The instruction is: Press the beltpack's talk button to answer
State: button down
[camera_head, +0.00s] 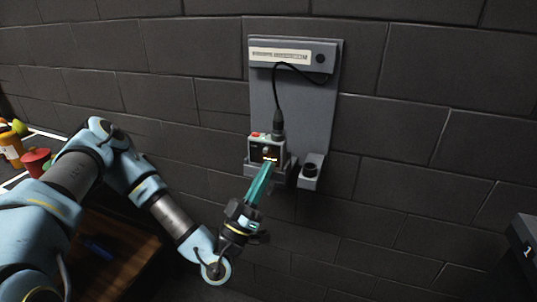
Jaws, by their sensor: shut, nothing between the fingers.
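The beltpack (256,149) is a small pale box with a dark front, seated in a grey holder on a wall plate. A red button (255,135) shows on its top left, and small lit orange marks show on its front. A black cable plugs into its top right. My gripper (268,166) is shut and empty, with its teal fingers pointing up at the beltpack's lower front. The tips overlap the front in this view; I cannot tell whether they touch it. They hide part of the front. I cannot tell which button is the talk button.
The grey wall plate (296,100) carries a labelled bar (280,57) on top and a small bracket with a dark cup (311,170) at right. A dark block wall surrounds it. Coloured items, including a red one (36,161), stand at far left. A box marked 1 (524,250) is at lower right.

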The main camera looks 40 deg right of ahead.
jog(key=shift+s+a, duration=0.2)
jog(key=shift+a, duration=0.15)
jog(key=shift+a, duration=0.1)
jog(key=shift+s+a+b, duration=0.25)
jog(key=shift+s+a, duration=0.3)
jog(key=shift+a, duration=0.25)
jog(key=shift+s+a+b, duration=0.25)
jog(key=shift+s+a, duration=0.3)
jog(key=shift+a, duration=0.3)
jog(key=shift+s+a+b, duration=0.25)
jog(key=shift+s+a, duration=0.3)
jog(key=shift+a, duration=0.25)
